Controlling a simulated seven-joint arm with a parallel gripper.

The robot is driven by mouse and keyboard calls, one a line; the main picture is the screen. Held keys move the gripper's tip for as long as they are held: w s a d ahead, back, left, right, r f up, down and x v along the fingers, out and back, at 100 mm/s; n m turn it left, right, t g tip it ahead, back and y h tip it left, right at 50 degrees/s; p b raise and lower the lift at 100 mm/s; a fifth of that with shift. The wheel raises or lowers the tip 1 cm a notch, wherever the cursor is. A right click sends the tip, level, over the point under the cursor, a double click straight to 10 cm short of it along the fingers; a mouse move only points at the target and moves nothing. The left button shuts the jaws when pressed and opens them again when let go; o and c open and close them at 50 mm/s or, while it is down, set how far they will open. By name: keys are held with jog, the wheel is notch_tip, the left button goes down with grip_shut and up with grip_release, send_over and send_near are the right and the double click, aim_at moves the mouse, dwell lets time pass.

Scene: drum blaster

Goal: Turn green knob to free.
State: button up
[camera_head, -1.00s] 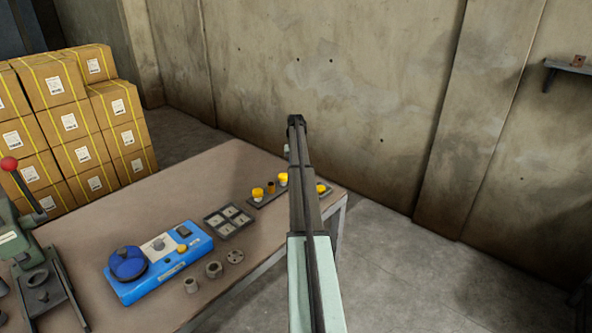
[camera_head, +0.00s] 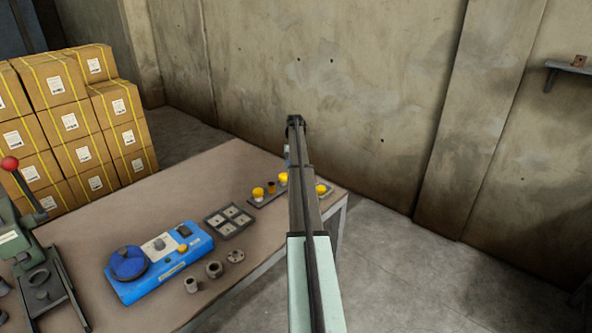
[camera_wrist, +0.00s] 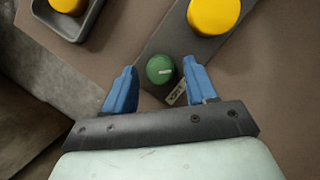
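The green knob (camera_wrist: 160,69) shows in the wrist view, round with a pale mark across its top. It sits near the end of a dark strip (camera_wrist: 158,48), beside a small label (camera_wrist: 176,95) whose text I cannot read. My gripper (camera_wrist: 162,80) is open, with one blue finger on each side of the knob and a gap on both sides, the right gap narrower. I cannot tell how far the fingertips are above the strip. In the head view my arm hides the knob; the dark strip (camera_head: 266,197) shows to the left of the arm.
A large yellow knob (camera_wrist: 213,12) stands on the same strip. A grey tray (camera_wrist: 87,30) with a yellow part (camera_wrist: 68,4) lies left of my gripper. In the head view a blue device (camera_head: 190,262) and a divided tray (camera_head: 229,233) sit on the table (camera_head: 190,190).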

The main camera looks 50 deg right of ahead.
jog(key=shift+m, duration=0.3)
